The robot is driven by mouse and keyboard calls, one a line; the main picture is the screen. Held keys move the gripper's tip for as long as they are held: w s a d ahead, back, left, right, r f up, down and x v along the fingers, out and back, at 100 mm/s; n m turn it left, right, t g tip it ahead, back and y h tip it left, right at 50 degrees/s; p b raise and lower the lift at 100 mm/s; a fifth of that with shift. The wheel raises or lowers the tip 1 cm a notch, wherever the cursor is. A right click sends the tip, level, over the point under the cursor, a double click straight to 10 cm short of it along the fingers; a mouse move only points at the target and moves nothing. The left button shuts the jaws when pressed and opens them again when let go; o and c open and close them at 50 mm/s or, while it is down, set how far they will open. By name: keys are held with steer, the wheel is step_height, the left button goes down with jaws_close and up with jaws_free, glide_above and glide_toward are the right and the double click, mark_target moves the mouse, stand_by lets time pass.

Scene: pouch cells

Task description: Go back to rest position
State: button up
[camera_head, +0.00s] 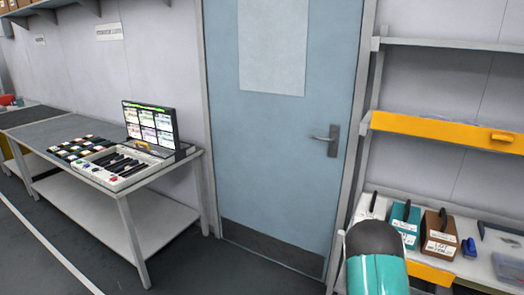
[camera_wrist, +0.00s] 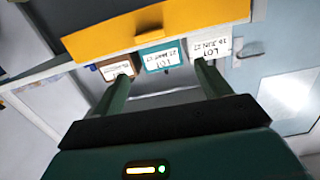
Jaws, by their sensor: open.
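My gripper (camera_wrist: 163,72) shows in the wrist view as two dark green fingers spread wide apart, with nothing between them. Beyond the fingertips are three lot-labelled boxes: brown (camera_wrist: 116,68), teal (camera_wrist: 163,56) and white (camera_wrist: 213,46). The fingers overlap them in the picture; I see no clear contact. In the head view, a black and teal part of my arm (camera_head: 376,262) rises at the lower right, in front of the shelf. My fingers do not show there.
An orange-yellow drawer (camera_head: 445,131) crosses the right rack above the white (camera_head: 372,207), teal (camera_head: 405,222) and brown (camera_head: 438,236) boxes. A closed blue door (camera_head: 265,150) is at centre. A bench (camera_head: 150,178) with a tester (camera_head: 152,128) and cells stands left. The floor between is clear.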

steer(key=w+a+r+g+y, duration=0.2)
steer(key=w+a+r+y, duration=0.1)
steer(key=a+r, duration=0.65)
steer(key=s+a+r+n+g+y, duration=0.2)
steer(key=s+a+r+y, duration=0.2)
steer(key=a+r, duration=0.6)
steer(key=s+a+r+n+g+y, duration=0.1)
steer(key=s+a+r, duration=0.2)
steer(key=s, duration=0.5)
steer(key=s+a+r+n+g+y, duration=0.1)
steer(key=s+a+r, duration=0.3)
steer(key=s, duration=0.5)
steer(key=s+a+r+n+g, duration=0.2)
steer(key=s+a+r+n, duration=0.1)
steer(key=s, duration=0.5)
steer(key=shift+s+a+r+y, duration=0.2)
steer(key=shift+a+r+y, duration=0.25)
steer(key=shift+r, duration=0.1)
